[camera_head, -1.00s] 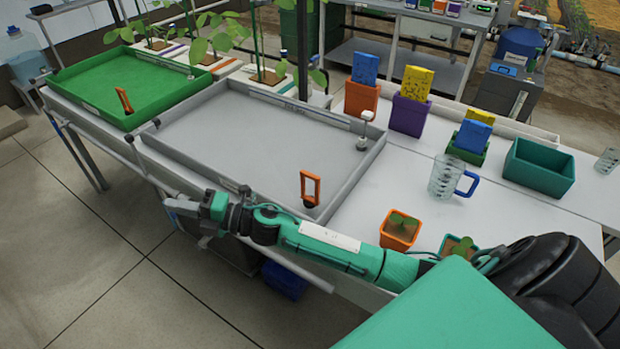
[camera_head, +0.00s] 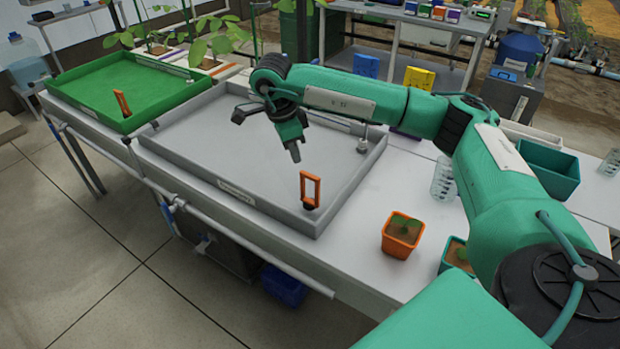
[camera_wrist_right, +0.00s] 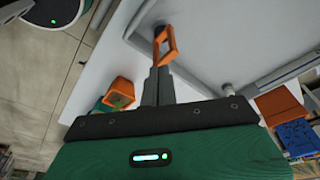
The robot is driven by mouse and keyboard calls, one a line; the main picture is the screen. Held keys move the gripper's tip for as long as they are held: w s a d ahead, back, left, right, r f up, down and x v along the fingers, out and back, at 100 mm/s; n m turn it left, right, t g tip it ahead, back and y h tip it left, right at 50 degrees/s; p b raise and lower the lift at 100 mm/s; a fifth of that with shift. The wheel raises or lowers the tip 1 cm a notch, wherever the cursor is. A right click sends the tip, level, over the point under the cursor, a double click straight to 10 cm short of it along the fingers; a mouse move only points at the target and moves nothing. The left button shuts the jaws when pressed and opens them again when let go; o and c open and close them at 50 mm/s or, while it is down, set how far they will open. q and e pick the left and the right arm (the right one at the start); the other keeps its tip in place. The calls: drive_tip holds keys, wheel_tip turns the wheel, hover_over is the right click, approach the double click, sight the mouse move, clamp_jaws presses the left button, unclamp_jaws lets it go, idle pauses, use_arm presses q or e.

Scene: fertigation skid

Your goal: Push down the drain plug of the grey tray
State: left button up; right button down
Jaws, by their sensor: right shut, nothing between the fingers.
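The drain plug (camera_head: 310,190) has an upright orange loop handle and a dark foot. It stands in the front right corner of the grey tray (camera_head: 210,135). Its orange handle also shows in the right wrist view (camera_wrist_right: 165,42), just beyond my fingertips. My right gripper (camera_head: 295,154) is shut and empty, pointing down over the tray, above and slightly left of the handle in the head view, apparently apart from it. Its closed fingers also show in the right wrist view (camera_wrist_right: 158,80). I cannot tell how deep the plug sits. My left gripper is out of view.
A green tray (camera_head: 130,80) with its own orange-handled plug (camera_head: 123,103) lies to the left. An orange pot (camera_head: 402,236) with a seedling stands right of the grey tray. A clear jug (camera_head: 443,180) and a teal box (camera_head: 548,170) are further right, partly behind my arm.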

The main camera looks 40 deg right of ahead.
sight(310, 175)
drive_tip(key=shift+d+r+h, duration=0.3)
drive_tip(key=shift+d+r, duration=0.15)
drive_tip(key=shift+d, duration=0.35)
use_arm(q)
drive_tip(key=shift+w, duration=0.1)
use_arm(e)
drive_tip(key=shift+f, duration=0.1)
drive_tip(key=b+x, duration=0.3)
drive_tip(key=x, duration=0.2)
drive_tip(key=shift+s, duration=0.1)
drive_tip(key=shift+d+f+b, duration=0.15)
drive_tip(key=shift+f+b, duration=0.15)
drive_tip(key=shift+f, duration=0.2)
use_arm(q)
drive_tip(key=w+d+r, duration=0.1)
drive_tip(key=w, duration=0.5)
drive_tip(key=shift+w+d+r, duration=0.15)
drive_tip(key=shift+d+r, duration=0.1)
use_arm(e)
drive_tip(key=shift+f, duration=0.45)
